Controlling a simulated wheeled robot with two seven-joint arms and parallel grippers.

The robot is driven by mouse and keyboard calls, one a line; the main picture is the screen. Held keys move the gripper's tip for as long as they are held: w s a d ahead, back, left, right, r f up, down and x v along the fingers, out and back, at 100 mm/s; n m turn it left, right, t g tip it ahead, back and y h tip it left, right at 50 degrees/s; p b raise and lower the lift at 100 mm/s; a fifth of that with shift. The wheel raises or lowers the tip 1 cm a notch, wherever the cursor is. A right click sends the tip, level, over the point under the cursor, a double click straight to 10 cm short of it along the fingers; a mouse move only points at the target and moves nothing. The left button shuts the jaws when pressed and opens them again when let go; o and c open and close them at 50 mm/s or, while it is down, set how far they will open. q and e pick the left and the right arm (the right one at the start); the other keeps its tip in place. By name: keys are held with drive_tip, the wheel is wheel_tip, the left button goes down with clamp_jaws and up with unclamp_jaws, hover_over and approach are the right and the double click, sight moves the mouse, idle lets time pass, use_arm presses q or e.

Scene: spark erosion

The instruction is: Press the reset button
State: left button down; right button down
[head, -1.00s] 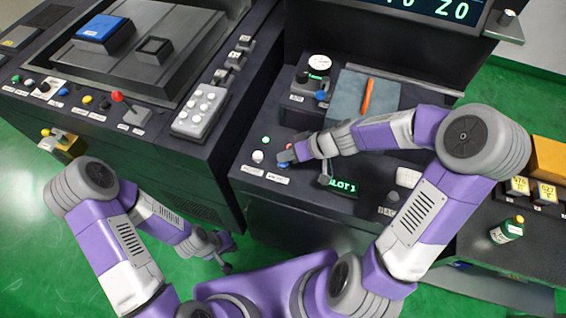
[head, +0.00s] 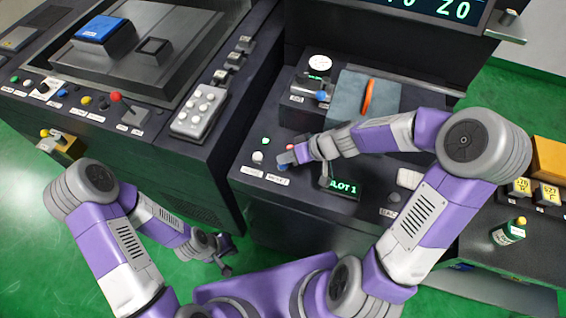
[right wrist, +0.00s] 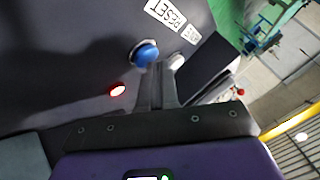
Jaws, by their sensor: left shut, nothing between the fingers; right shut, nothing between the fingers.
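The reset button is a blue round knob (right wrist: 146,53) beside the RESET label (right wrist: 165,14) in the right wrist view. In the head view only a little of the blue button (head: 283,167) shows beside my right gripper (head: 285,158). My right gripper is shut and empty. Its fingertips (right wrist: 160,66) appear right beside the blue button in the right wrist view; whether they touch it I cannot tell. My left gripper (head: 226,262) is shut and empty, low over the green floor, away from the panel.
A white button (head: 258,157), a lit green lamp (head: 265,141) and a lit red lamp (right wrist: 117,90) sit close to the blue button. A SLOT 1 display (head: 343,189) stands to the right. A green bottle (head: 509,231) stands on the right-hand bench.

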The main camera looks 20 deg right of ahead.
drive_tip(key=shift+f+b, duration=0.3)
drive_tip(key=shift+b, duration=0.05)
idle(0.6)
drive_tip(key=shift+r+p, duration=0.45)
drive_tip(key=shift+r, duration=0.45)
drive_tip(key=shift+r, duration=0.1)
drive_tip(key=shift+r+p, duration=1.6)
drive_tip(key=shift+r, duration=0.85)
drive_tip(key=shift+f, duration=0.1)
